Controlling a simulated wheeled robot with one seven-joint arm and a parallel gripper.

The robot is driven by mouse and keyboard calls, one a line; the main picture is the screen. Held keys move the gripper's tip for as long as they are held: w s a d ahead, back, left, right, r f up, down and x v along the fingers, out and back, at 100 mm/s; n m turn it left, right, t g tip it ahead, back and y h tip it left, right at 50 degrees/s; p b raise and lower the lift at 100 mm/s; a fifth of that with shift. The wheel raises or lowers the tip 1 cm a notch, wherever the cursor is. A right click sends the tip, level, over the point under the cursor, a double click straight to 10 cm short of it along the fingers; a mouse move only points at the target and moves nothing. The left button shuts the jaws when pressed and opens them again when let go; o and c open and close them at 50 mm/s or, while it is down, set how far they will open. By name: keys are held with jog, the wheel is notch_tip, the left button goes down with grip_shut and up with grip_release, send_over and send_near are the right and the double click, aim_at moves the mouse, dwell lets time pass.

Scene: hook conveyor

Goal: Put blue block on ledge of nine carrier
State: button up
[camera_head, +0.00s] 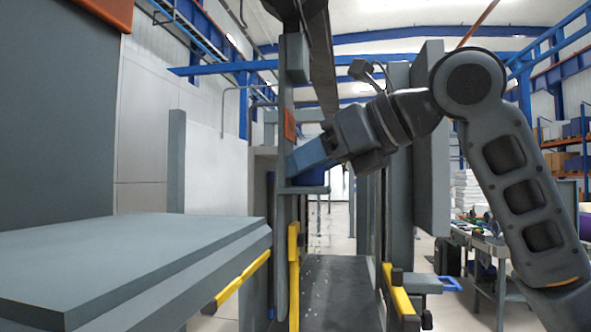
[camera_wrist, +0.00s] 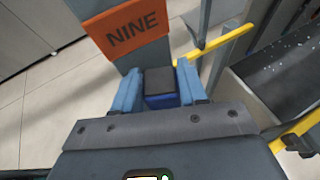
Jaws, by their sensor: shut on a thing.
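The blue block (camera_wrist: 161,100) sits between the two light-blue fingers of my gripper (camera_wrist: 158,80) in the wrist view, with a dark top face. My gripper (camera_head: 298,165) is shut on it. In the head view, the dark-blue block (camera_head: 312,177) shows below the fingers, right over the small grey ledge (camera_head: 303,190) of the carrier. I cannot tell whether it touches the ledge. The nine carrier bears an orange plate reading NINE (camera_wrist: 131,27), just beyond the fingers in the wrist view; the plate shows edge-on in the head view (camera_head: 290,124).
Yellow rails (camera_head: 293,260) stand below the ledge, and another yellow rail (camera_head: 398,290) is to the right. A wide grey table-like slab (camera_head: 130,255) fills the lower left. A tall grey panel (camera_head: 432,150) stands behind my arm. A workbench with items (camera_head: 480,240) is at right.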

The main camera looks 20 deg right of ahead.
jog(key=shift+f, duration=0.2)
jog(key=o, duration=1.1)
jog(key=shift+r, duration=0.1)
jog(key=shift+r, duration=0.15)
jog(key=shift+s+d+r, duration=0.15)
jog(key=shift+s, duration=0.05)
jog(key=p+v, duration=0.1)
jog(key=v, duration=1)
jog(key=shift+s+d+p, duration=0.1)
jog(key=shift+s+p, duration=0.15)
jog(key=shift+p, duration=0.1)
